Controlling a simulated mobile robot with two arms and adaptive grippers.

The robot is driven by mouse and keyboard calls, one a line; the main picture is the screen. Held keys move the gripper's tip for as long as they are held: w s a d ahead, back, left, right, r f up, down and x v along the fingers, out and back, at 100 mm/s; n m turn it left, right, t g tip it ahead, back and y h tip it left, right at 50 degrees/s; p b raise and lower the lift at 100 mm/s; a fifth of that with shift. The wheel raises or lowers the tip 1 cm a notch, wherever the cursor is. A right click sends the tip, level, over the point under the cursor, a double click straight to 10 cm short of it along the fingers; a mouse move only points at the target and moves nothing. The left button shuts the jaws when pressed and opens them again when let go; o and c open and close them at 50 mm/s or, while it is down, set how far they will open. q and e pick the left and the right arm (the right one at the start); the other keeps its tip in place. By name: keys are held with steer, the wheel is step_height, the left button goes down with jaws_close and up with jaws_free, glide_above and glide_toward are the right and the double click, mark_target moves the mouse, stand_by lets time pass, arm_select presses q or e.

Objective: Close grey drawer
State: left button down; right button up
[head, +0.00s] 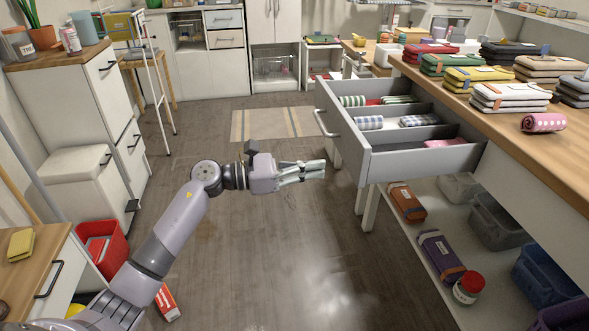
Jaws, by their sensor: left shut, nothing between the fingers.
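The grey drawer (374,165) is pulled well out from under the wooden-topped table on the right. Its bar handle (326,124) is on the front panel, facing left. Divided compartments inside hold rolled cloths, some checked or striped and one pink. My left gripper (322,170) is shut and empty. In the picture it points right, just below the handle and left of the drawer's lower front edge. I see no grip on the handle, and contact with the drawer cannot be made out. My right gripper is not in view.
Folded cloth stacks (510,97) sit on the tabletop (540,129). A red bin (103,247) stands by the left cabinets. The floor (262,235) in the middle is mostly clear.

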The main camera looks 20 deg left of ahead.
mark_target(355, 164)
arm_select(q)
steer(key=x, duration=0.7)
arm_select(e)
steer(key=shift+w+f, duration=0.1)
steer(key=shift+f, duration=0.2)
arm_select(q)
steer(key=shift+d, duration=0.1)
